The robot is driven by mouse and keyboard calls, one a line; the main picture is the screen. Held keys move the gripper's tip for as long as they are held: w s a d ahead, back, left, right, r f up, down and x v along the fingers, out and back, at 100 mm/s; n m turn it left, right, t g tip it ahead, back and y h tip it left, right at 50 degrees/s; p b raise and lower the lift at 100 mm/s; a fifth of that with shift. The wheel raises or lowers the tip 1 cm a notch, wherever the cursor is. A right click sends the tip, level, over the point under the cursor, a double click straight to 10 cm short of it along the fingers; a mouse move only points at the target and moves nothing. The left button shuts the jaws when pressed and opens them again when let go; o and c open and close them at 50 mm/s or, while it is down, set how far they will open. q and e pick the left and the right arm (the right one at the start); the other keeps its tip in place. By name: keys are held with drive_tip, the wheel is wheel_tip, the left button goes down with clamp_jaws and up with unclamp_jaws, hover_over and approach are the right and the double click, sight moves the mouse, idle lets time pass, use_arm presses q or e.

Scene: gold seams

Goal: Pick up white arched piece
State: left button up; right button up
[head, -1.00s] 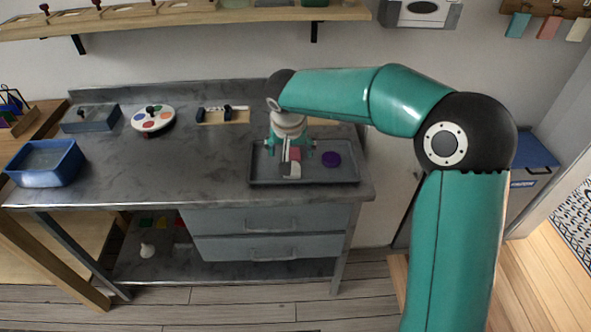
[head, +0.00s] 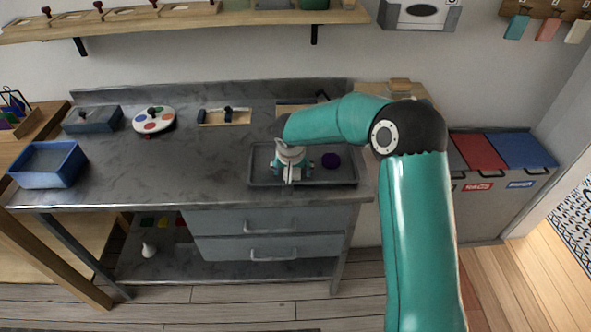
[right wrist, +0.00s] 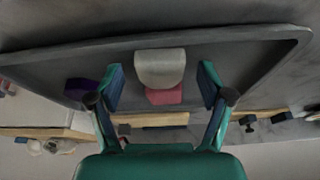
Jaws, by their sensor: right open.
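The white arched piece (right wrist: 160,66) shows in the right wrist view as a pale block with a rounded edge, lying in the grey tray (right wrist: 235,62). A pink piece (right wrist: 165,96) is right beside it, on the side nearer my palm in the picture. My right gripper (right wrist: 162,84) is open, with one finger at each side of the white and pink pieces and gaps on both sides. In the head view, my right gripper (head: 291,174) is low over the tray (head: 262,178) and mostly hides these pieces. My left gripper is not in view.
A purple piece (head: 331,160) lies in the tray to the gripper's right. The tray's raised rim surrounds the pieces. A round palette (head: 154,120), a wooden block with dark parts (head: 224,117) and a blue bin (head: 47,164) stand on the bench. The bench middle is clear.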

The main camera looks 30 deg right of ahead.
drive_tip(key=c, duration=1.3)
drive_tip(key=shift+r, duration=0.2)
